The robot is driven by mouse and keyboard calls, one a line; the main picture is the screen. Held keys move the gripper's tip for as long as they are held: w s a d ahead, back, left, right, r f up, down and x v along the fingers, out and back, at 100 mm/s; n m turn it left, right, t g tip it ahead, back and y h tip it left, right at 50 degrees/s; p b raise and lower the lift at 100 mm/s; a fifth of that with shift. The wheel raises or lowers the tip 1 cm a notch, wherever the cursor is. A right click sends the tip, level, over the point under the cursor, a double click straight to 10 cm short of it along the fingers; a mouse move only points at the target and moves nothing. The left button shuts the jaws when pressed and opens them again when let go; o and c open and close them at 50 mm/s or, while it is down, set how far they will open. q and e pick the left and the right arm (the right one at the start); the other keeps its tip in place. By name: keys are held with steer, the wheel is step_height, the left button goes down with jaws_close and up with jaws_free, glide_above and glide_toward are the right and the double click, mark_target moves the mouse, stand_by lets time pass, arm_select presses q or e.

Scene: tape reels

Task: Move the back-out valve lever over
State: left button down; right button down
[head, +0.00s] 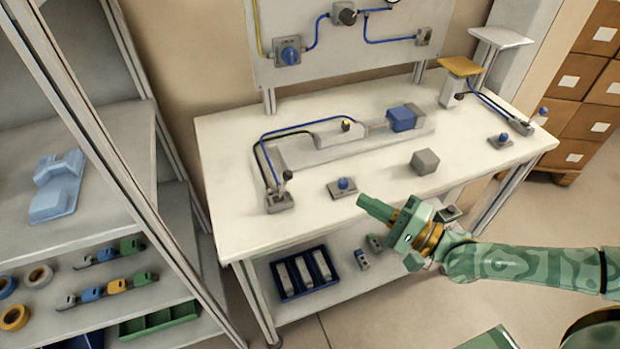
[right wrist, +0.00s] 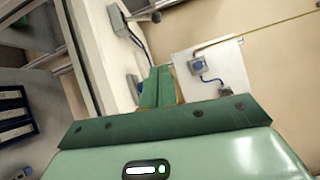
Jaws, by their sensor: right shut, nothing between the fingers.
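A hand-lever valve (head: 279,203) stands at the front left of the white table, with an upright black-knobbed lever (head: 286,176); blue and black hoses join it to a cylinder (head: 338,134). In the right wrist view, a grey valve with a dark lever knob (right wrist: 142,16) shows at the top. I cannot tell from any label that this is the back-out valve. My right gripper (head: 372,205) is shut and empty, above the table's front edge, right of the valve and apart from it. Its closed fingers also show in the right wrist view (right wrist: 158,88). My left gripper is not in view.
A blue-button box (head: 342,187) sits between the valve and my right gripper. A grey block (head: 425,161) and another button box (head: 500,140) are farther right. A blue crate (head: 303,272) is on the shelf below. A panel (head: 330,63) stands behind the table.

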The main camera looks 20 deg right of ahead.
mark_target(284, 184)
steer(key=shift+r, duration=0.1)
steer(key=x, duration=0.9)
steer(key=shift+w+a+b, duration=0.15)
steer(key=shift+w+b, duration=0.1)
steer(key=shift+b, duration=0.15)
steer(key=a, duration=0.2)
steer(key=a+p, duration=0.1)
steer(key=shift+w+a+r, duration=0.1)
steer(key=shift+w+r, duration=0.25)
steer(key=shift+w, duration=0.05)
steer(key=shift+a, duration=0.45)
